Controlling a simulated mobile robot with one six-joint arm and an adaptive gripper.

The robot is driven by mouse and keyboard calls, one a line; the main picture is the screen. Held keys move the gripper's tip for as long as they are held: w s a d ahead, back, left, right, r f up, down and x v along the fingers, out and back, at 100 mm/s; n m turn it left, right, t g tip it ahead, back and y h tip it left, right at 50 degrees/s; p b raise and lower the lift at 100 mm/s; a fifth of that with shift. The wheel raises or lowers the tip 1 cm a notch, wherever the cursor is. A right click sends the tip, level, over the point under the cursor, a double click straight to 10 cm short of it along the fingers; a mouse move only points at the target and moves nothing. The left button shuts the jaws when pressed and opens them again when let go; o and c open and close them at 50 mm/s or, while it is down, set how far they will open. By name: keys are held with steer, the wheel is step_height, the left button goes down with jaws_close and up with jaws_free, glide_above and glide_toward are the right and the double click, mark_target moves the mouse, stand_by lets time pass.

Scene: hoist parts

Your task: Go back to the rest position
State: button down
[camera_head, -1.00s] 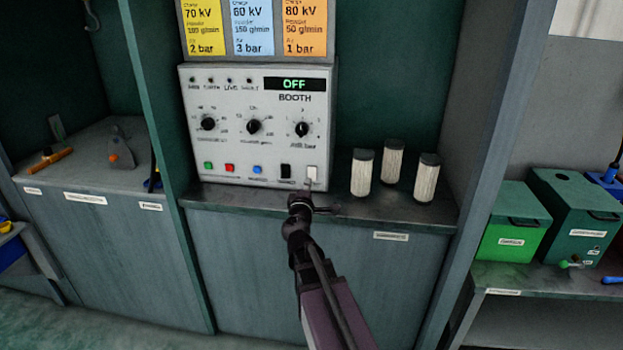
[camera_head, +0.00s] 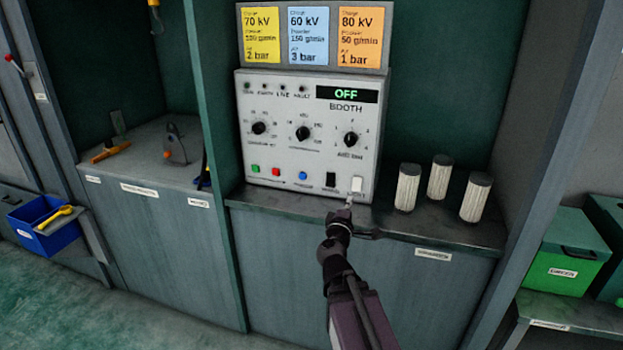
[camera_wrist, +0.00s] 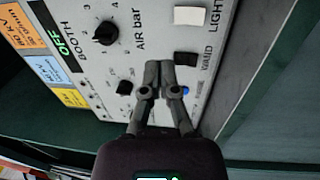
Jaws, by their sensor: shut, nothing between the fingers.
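My gripper (camera_head: 346,208) is at the front of the booth control panel (camera_head: 310,130), just below the white light switch (camera_head: 357,185). In the wrist view my gripper (camera_wrist: 160,66) is shut and empty, its fingertips together in front of the panel (camera_wrist: 140,70). The white light switch (camera_wrist: 189,16) and the black switch (camera_wrist: 186,58) lie ahead of and to the right of the fingertips there. I cannot tell whether the fingertips touch the panel. The panel's display (camera_head: 346,94) reads OFF.
Several white cylindrical filters, one of them here (camera_head: 407,188), stand on the shelf right of the panel. A green box (camera_head: 565,255) is at the far right. A blue bin (camera_head: 45,225) with a yellow scoop is at the left. The floor at lower left is clear.

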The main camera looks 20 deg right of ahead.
steer(key=s+a+f+m+g+y, duration=0.1)
steer(key=s+f+m+g, duration=0.35)
steer(key=f, duration=0.25)
steer(key=s+a+f+m+g+y, duration=0.1)
steer(key=s+f+m+g, duration=0.3)
steer(key=f+m+g, duration=0.3)
steer(key=s+a+f+g+y, duration=0.2)
steer(key=s+a+f+y, duration=0.15)
steer(key=a, duration=0.35)
steer(key=s+a+f+g+y, duration=0.3)
steer(key=s+a+y, duration=0.15)
steer(key=a, duration=0.25)
step_height(320, 180, up, 21)
steer(key=p, duration=2.1)
steer(key=shift+w+d+y+p, duration=0.15)
steer(key=shift+w+y+p, duration=0.15)
steer(key=shift+w+y, duration=0.15)
steer(key=shift+t, duration=0.25)
